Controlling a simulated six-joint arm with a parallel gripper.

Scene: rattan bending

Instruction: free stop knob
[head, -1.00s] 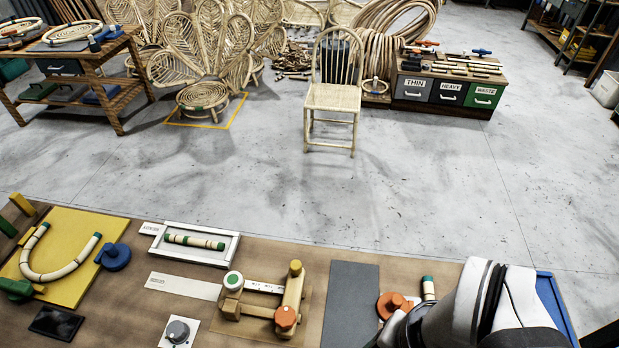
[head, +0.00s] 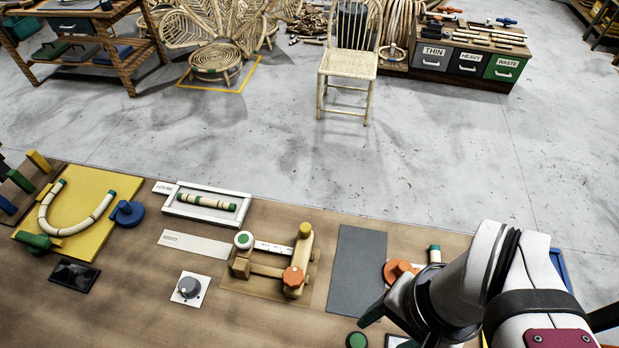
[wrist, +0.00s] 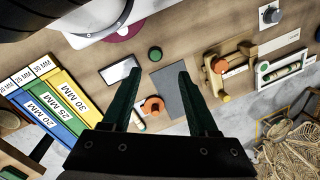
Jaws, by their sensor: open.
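An orange knob (head: 293,276) sits on the wooden sliding fixture (head: 268,271), which carries a short ruler strip and a green-topped post. It also shows in the wrist view (wrist: 220,66), to the right of my gripper. A second orange knob (head: 398,268) lies right of the grey pad (head: 357,270), partly hidden by my arm. In the wrist view it appears between my fingers (wrist: 153,105). No label shows which is the stop knob. My gripper (wrist: 158,68) is open and empty, its dark green fingers apart. In the head view my arm mostly hides it.
A grey dial (head: 188,287) is left of the fixture. A white tray (head: 207,203) holds a rattan piece. A yellow board (head: 80,213) with a bent rattan is at far left. Coloured bins (wrist: 50,105) marked in MM stand left in the wrist view.

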